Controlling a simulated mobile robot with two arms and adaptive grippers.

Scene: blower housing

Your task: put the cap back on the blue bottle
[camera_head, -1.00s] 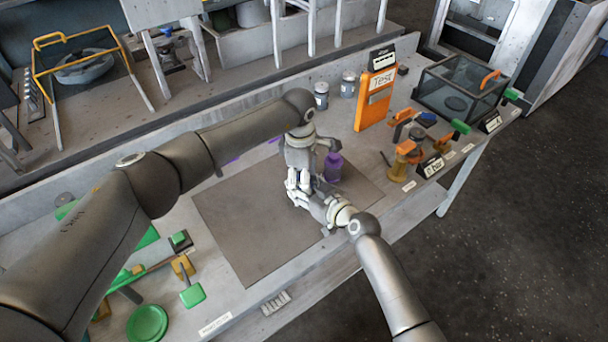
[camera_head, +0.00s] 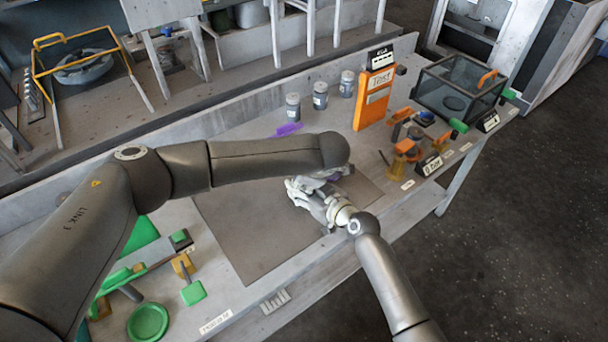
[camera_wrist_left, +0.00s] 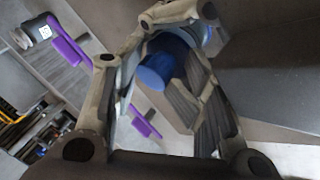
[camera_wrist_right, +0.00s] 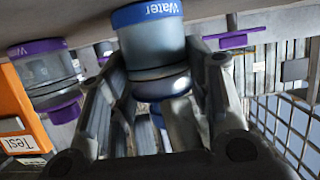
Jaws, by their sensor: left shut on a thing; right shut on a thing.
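The blue bottle (camera_wrist_right: 150,48) shows in the right wrist view, with a blue band reading "Water" and its narrower neck toward the camera. My right gripper (camera_wrist_right: 160,82) is shut on it; in the head view this gripper (camera_head: 303,188) is over the grey mat. In the left wrist view, my left gripper (camera_wrist_left: 165,82) is shut on a blue cap (camera_wrist_left: 157,71). In the head view my left arm hides the left gripper, the cap and the blue bottle. Whether the cap touches the bottle's neck I cannot tell.
A purple-banded bottle (camera_wrist_right: 45,65) stands near the right gripper. An orange "Test" box (camera_head: 373,97) stands farther right. The grey mat's (camera_head: 245,225) left part is clear.

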